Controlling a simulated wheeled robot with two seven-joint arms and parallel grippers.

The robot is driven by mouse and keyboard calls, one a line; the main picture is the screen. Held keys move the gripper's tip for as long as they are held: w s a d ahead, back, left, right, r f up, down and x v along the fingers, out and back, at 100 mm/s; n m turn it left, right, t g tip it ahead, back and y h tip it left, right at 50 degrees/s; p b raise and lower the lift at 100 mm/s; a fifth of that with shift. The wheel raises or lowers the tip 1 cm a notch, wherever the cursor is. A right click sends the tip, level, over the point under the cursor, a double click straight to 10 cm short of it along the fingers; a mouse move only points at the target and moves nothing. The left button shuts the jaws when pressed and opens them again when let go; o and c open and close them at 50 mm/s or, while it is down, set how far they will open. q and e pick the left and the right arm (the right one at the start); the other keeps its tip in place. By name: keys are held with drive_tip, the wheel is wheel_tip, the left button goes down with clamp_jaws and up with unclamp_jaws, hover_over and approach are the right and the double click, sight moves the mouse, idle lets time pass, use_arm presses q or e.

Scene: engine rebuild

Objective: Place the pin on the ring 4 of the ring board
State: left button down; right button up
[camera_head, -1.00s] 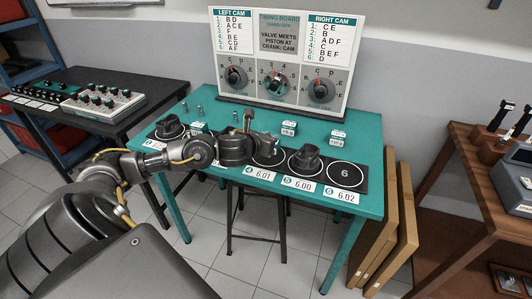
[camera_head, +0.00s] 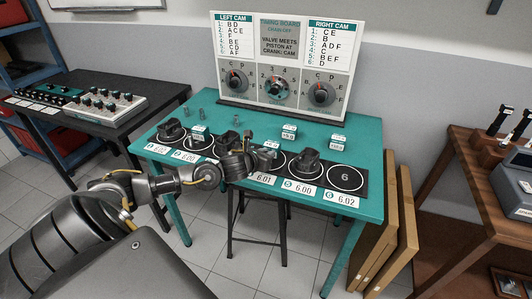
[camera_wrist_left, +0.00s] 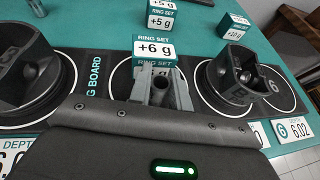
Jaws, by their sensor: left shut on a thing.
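My left gripper (camera_head: 252,160) is over ring 4 of the black ring board (camera_head: 361,187). In the left wrist view my left gripper (camera_wrist_left: 161,92) is shut on a grey, hollow-ended pin (camera_wrist_left: 160,84). The pin is inside the outline of ring 4 (camera_wrist_left: 118,78); I cannot tell whether it touches the board. A small block marked +6 g (camera_wrist_left: 153,48) stands right behind the pin, at ring 4's far side. Dark pistons stand on the neighbouring rings, one on ring 5 (camera_head: 308,160) and one on ring 3 (camera_head: 227,142). My right gripper is not in view.
Ring 6 (camera_head: 345,177) is empty. More small marked blocks stand behind the board, at +5 g (camera_head: 289,133) and +10 g (camera_head: 337,144). Several small metal pins (camera_head: 186,112) stand at the table's back left. The timing board (camera_head: 280,105) rises at the back.

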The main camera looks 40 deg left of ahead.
use_arm(q)
drive_tip(key=shift+f, duration=0.15)
drive_tip(key=c, duration=1.3)
unclamp_jaws()
drive_tip(key=shift+s+r, duration=0.15)
drive_tip(key=shift+r, duration=0.05)
drive_tip(key=b+v, duration=0.3)
drive_tip(key=v, duration=0.7)
drive_tip(key=shift+s+d+f, duration=0.1)
drive_tip(key=shift+s, duration=0.2)
drive_tip(key=shift+s+d+r, duration=0.1)
drive_tip(key=shift+s+r, duration=0.25)
drive_tip(key=shift+s, duration=0.15)
